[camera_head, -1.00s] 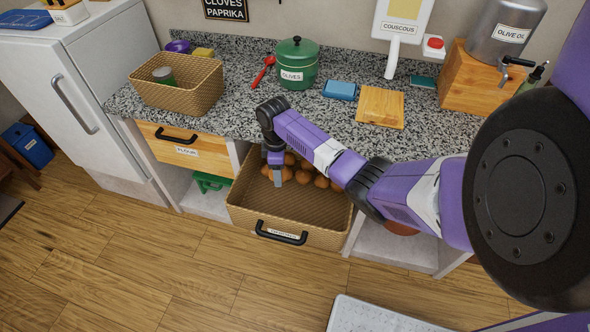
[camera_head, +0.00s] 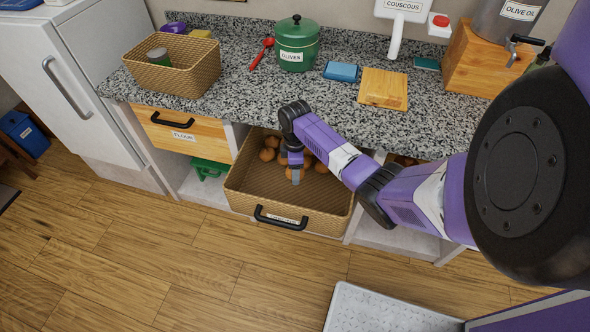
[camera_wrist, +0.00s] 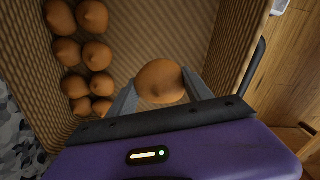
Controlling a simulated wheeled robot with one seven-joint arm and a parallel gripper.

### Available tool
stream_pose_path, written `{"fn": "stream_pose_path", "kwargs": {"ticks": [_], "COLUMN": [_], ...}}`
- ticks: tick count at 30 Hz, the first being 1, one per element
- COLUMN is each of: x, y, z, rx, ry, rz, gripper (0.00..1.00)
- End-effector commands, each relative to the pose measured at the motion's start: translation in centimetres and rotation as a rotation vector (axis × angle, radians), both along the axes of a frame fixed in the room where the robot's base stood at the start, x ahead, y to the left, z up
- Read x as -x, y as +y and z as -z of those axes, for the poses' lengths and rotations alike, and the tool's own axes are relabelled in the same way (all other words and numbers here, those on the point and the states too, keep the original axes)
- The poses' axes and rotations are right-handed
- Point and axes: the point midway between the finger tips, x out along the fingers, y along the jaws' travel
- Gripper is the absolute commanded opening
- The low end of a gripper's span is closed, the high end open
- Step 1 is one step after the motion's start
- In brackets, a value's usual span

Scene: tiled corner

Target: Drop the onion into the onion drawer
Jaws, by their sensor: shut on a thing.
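My gripper (camera_wrist: 160,95) is shut on an onion (camera_wrist: 160,80), brown and round, held between the two grey fingers in the wrist view. The onion drawer (camera_head: 237,187) is a pulled-out woven basket with a black handle and a label too small to read. In the head view my gripper (camera_head: 295,176) points down inside the drawer's opening; the held onion cannot be made out there. Several other onions (camera_wrist: 95,53) lie in rows at the drawer's back. Bare basket floor (camera_wrist: 150,30) shows beside them. Whether the held onion touches the floor is unclear.
The speckled counter (camera_head: 235,105) overhangs the drawer's back. On it stand a woven basket (camera_head: 190,80), a green olives pot (camera_head: 297,45) and a cutting board (camera_head: 384,88). The flour drawer (camera_head: 175,132) is left of the onion drawer.

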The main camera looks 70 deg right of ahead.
Motion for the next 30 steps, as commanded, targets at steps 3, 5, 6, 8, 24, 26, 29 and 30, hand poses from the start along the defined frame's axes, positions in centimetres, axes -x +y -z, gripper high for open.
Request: {"fn": "stream_pose_path", "kwargs": {"ticks": [3,5,6,8,24,26,29,30], "x": [0.0,0.0,0.0,0.0,-0.1,-0.1,-0.1,-0.1], "y": [-0.1,0.0,0.0,0.0,0.0,0.0,0.1,0.0], "z": [0.4,0.4,0.3,0.3,0.1,-0.4,-1.7,-2.4], "rx": [0.001,0.001,0.001,0.001,0.001,0.0,0.0,0.001], "ry": [0.0,0.0,0.0,-0.001,-0.001,-0.002,-0.003,-0.005], "rz": [0.0,0.0,0.0,0.0,0.0,-0.001,-0.001,0.0], "gripper": [0.12,0.12,0.12,0.12,0.84,0.84,0.84,0.84]}}
